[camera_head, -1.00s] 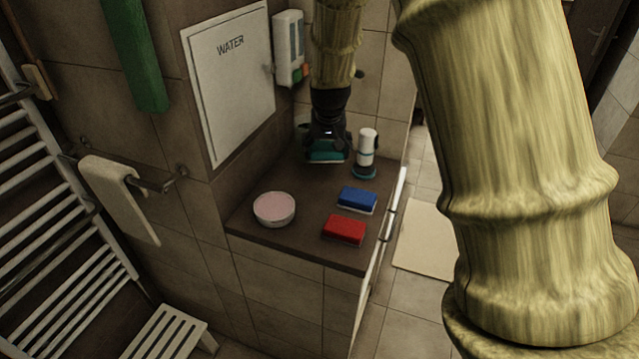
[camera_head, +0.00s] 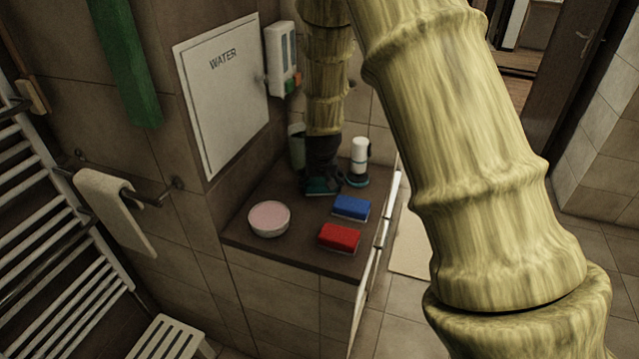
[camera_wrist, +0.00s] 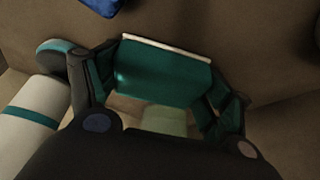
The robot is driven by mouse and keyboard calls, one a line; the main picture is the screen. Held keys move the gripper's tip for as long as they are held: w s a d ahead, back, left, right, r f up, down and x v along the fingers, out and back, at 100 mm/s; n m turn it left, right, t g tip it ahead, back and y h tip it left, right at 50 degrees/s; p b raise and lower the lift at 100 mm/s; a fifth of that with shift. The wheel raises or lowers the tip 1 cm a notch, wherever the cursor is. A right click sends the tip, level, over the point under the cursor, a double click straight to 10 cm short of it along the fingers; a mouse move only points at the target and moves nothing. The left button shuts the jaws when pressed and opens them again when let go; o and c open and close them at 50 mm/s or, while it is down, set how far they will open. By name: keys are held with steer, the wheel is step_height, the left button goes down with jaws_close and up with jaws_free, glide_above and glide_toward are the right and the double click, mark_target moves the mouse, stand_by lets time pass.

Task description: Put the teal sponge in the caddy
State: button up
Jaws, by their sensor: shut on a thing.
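The teal sponge (camera_wrist: 160,75) is held between the two fingers of my gripper (camera_wrist: 163,95) in the wrist view, with a pale strip along its far edge. In the head view my gripper (camera_head: 321,182) points down at the back of the dark counter, and a teal patch of the sponge (camera_head: 313,187) shows at its tip. I cannot tell whether the sponge touches the counter. A grey-green container (camera_head: 296,146), which may be the caddy, stands behind and left of my gripper, partly hidden by it.
A white bottle (camera_head: 360,155) with a teal base stands close right of my gripper; it also shows in the wrist view (camera_wrist: 25,115). A blue sponge (camera_head: 351,207), a red sponge (camera_head: 339,237) and a pink-topped bowl (camera_head: 269,218) lie nearer the counter's front.

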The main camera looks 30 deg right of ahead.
steer(key=shift+f, duration=0.25)
steer(key=shift+s+f, duration=0.1)
steer(key=o, duration=1.1)
steer(key=shift+o, duration=0.2)
